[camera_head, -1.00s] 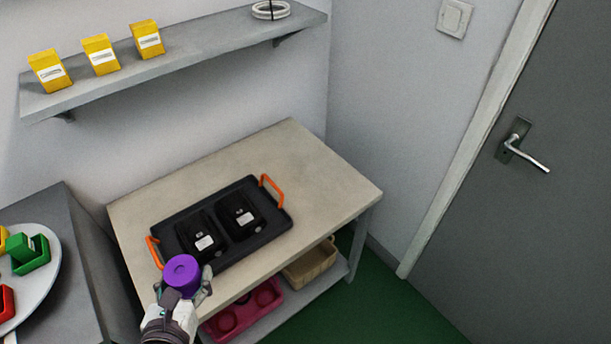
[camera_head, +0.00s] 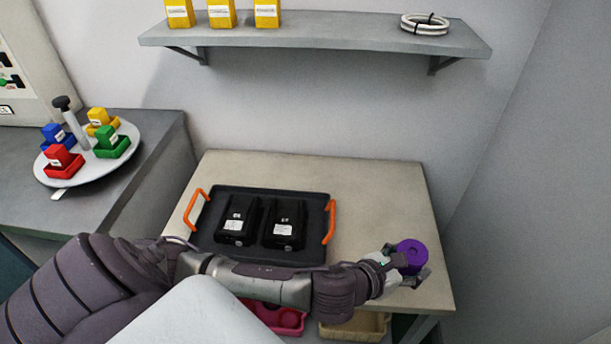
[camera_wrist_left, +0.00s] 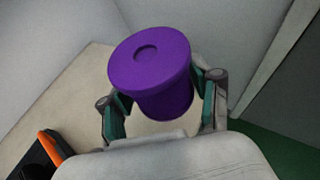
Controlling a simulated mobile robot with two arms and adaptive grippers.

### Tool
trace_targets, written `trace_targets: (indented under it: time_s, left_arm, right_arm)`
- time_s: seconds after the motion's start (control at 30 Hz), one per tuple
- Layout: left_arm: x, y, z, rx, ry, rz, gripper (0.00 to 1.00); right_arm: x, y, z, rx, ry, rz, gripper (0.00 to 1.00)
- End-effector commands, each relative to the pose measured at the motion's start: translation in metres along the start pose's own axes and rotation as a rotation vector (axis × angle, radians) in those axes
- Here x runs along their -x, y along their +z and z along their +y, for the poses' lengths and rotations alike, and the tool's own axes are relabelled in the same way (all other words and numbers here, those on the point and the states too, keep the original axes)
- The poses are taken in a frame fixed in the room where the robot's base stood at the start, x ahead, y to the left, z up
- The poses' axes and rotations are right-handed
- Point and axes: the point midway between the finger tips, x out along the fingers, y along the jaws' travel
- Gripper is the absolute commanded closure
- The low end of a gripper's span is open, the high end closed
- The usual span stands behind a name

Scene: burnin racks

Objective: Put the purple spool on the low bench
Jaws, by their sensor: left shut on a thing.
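The purple spool (camera_head: 411,255) is in my left gripper (camera_head: 402,268), over the right end of the low bench (camera_head: 390,190) in the head view. In the left wrist view the spool (camera_wrist_left: 152,75) stands nearly upright between the two fingers of the gripper (camera_wrist_left: 165,105), which is shut on it. The beige bench top (camera_wrist_left: 50,100) shows behind and below it. I cannot tell whether the spool's base touches the bench top. My right gripper is not in view.
A black tray (camera_head: 262,262) with orange handles holds two black boxes on the bench's left and middle. A wall shelf (camera_head: 330,35) hangs above.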

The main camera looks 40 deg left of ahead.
Motion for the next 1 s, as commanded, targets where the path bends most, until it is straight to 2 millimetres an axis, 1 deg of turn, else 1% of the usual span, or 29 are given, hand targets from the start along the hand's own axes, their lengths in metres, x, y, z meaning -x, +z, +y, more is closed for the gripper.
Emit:
trace_targets:
  time_s: [0.03, 0.1, 0.2, 0.33, 0.43, 0.53, 0.8, 0.9, 1.0]
  left_arm:
    - [-0.012, -0.004, 0.003, -0.009, -0.007, -0.006, 0.78]
    - [-0.021, -0.005, 0.004, -0.011, -0.017, -0.005, 0.78]
    - [-0.027, -0.005, 0.006, -0.01, -0.025, -0.003, 0.78]
    - [-0.028, -0.004, 0.007, -0.009, -0.027, -0.002, 0.78]
    - [-0.034, -0.006, 0.013, -0.01, -0.024, -0.001, 0.78]
    - [-0.047, -0.012, 0.028, -0.01, -0.02, -0.001, 0.78]
    - [-0.093, -0.033, 0.078, -0.008, -0.022, -0.001, 0.78]
    - [-0.106, -0.038, 0.091, -0.009, -0.024, -0.003, 0.78]
    - [-0.113, -0.041, 0.099, -0.008, -0.025, -0.003, 0.78]
  right_arm:
    - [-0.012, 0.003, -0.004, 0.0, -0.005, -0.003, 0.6]
    - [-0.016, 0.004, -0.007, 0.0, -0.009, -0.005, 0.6]
    - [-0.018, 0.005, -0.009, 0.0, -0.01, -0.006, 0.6]
    - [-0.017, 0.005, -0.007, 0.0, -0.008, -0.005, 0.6]
    - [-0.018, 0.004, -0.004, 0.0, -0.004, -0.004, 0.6]
    - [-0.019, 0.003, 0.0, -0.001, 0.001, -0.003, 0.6]
    - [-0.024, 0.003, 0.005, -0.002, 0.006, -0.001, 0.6]
    - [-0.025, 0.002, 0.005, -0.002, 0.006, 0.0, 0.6]
    - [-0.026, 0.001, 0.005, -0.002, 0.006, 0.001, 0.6]
